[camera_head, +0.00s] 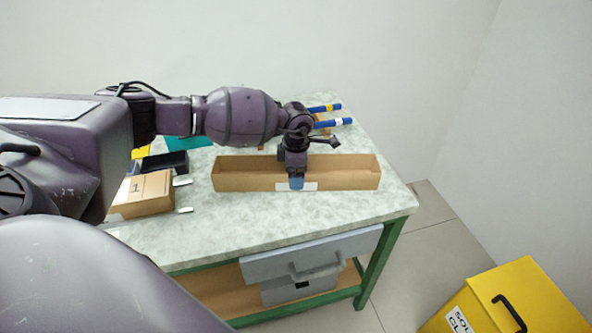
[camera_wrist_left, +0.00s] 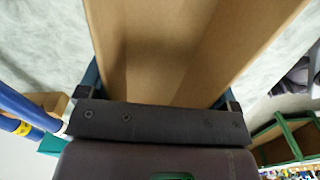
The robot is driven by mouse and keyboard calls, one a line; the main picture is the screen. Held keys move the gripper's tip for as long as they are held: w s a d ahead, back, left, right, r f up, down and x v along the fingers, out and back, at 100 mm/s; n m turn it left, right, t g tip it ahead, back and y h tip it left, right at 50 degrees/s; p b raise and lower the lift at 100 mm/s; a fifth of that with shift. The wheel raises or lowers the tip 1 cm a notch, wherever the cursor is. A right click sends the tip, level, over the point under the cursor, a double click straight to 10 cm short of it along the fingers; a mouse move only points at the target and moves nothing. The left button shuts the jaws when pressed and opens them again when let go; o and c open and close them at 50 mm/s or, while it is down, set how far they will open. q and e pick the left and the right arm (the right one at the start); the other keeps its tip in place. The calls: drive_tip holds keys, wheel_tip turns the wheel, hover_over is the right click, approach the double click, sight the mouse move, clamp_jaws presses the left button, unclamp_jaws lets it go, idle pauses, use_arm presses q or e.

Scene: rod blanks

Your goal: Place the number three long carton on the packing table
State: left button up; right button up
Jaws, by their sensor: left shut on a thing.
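The long brown open-topped carton (camera_head: 350,179) lies crosswise at the right part of the packing table (camera_head: 265,222). A white label on its front wall is partly covered by a blue fingertip, and I cannot read a number on it. My left gripper (camera_head: 296,178) comes down over the carton's middle and is shut on it across its width. In the left wrist view the carton (camera_wrist_left: 150,45) fills the space between the fingers. I cannot tell whether its base touches the tabletop or is slightly above it. My right gripper is not in view.
A small carton marked 1 (camera_head: 148,191) and a black tray (camera_head: 173,161) are at the left. Blue rods (camera_head: 333,122) lie behind the carton. A grey drawer (camera_head: 310,256) is under the table's front edge. A yellow box (camera_head: 515,300) stands at the lower right. The tabletop in front is clear.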

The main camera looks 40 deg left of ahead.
use_arm(q)
drive_tip(key=shift+d, duration=0.1)
drive_tip(key=o, duration=0.7)
drive_tip(key=shift+o, duration=0.2)
drive_tip(key=shift+r, duration=0.55)
wheel_tip(320, 180, up, 10)
drive_tip(key=p, duration=0.1)
drive_tip(key=shift+f, duration=0.2)
